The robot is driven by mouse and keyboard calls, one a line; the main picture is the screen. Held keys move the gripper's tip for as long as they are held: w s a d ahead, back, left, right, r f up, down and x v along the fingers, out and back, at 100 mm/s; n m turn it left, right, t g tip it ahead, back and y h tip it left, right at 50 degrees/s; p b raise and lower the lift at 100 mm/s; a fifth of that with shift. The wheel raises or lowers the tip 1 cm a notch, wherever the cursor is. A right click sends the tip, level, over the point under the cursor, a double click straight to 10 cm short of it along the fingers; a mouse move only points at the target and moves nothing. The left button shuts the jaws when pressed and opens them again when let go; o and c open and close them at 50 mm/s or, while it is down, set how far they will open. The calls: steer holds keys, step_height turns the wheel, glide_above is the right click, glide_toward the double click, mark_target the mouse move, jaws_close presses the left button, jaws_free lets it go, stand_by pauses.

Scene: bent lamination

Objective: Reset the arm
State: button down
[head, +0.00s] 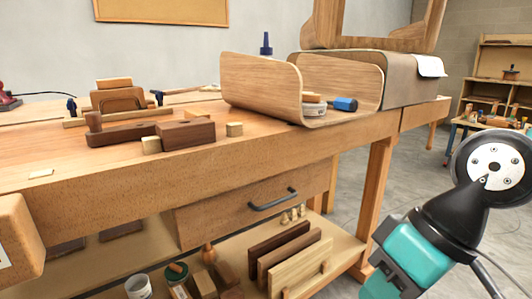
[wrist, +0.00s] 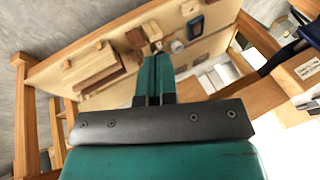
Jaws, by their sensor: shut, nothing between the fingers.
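My gripper (wrist: 157,60) shows in the wrist view as teal fingers closed together, with nothing held between them. Its fingers point toward a wooden surface carrying several wood pieces. In the head view, the teal and black end of my arm is at the lower right, in front of the floor and apart from the workbench (head: 270,150). The fingertips cannot be made out in the head view.
A bent wood shell (head: 262,85) sits on the bench, with a blue-handled tool (head: 345,104) inside. Wooden blocks (head: 186,134) lie to its left. A drawer handle (head: 273,200) sticks out in front. Boards (head: 295,262) stand on the lower shelf. Open floor lies right of the bench.

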steer(key=s+d+r+p, duration=0.1)
steer(key=r+p, duration=1.5)
steer(key=s+r+h+p, duration=0.1)
steer(key=s+r+p, duration=0.1)
steer(key=r+p, duration=1.4)
steer(key=shift+s+d+n, duration=0.15)
steer(key=shift+d+n, duration=0.15)
steer(key=shift+d, duration=0.05)
